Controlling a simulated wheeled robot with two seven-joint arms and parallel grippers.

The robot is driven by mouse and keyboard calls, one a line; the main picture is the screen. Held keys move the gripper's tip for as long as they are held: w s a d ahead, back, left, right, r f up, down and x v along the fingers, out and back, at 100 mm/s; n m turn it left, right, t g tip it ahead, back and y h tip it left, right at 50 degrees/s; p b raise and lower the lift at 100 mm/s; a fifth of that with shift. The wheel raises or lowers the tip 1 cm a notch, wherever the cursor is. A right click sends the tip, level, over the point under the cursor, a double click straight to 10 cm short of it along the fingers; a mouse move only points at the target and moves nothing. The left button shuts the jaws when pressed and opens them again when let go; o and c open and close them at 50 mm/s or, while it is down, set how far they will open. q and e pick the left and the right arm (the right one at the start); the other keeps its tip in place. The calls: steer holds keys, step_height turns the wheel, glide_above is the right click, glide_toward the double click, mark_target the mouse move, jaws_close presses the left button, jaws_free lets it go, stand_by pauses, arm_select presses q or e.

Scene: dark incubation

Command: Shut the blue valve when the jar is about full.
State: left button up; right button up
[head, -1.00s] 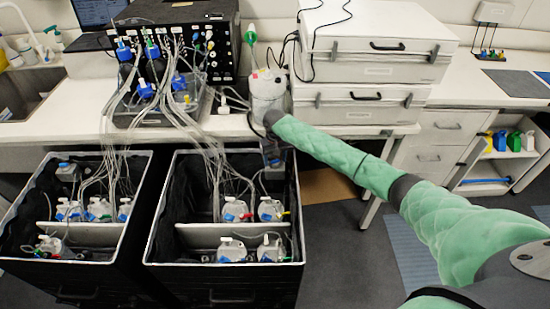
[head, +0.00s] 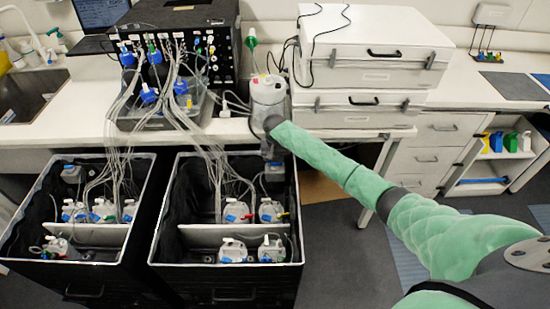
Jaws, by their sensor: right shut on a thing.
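My right arm in its green sleeve reaches in from the right to the counter's front edge. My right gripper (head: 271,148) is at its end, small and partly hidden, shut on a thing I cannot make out. Just above and behind it a pale cylindrical vessel (head: 268,92), with small coloured spots on top, appears to stand on the counter; I cannot tell its fill level. I cannot tell which is the task's blue valve. My left gripper is not in view.
Two black crates (head: 225,267) below hold several tubed bottles (head: 232,250). A black port box (head: 200,45) stands behind the tray. White cases (head: 375,60) are stacked right of the vessel. The counter (head: 455,100) further right is mostly clear. Tubes hang from tray to crates.

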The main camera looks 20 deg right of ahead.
mark_target(275, 163)
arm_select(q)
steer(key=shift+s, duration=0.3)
arm_select(e)
steer(key=o, duration=1)
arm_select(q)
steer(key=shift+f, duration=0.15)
arm_select(e)
steer(key=shift+r, duration=0.1)
steer(key=shift+w+r+b, duration=0.1)
steer(key=shift+r+b, duration=0.15)
steer(key=shift+b, duration=0.05)
step_height(275, 163, up, 6)
steer(key=shift+f+b, duration=0.1)
steer(key=shift+b, duration=1.05)
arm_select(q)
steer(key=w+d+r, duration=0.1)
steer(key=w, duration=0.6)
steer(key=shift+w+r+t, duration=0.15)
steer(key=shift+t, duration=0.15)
arm_select(e)
steer(key=shift+r, duration=0.7)
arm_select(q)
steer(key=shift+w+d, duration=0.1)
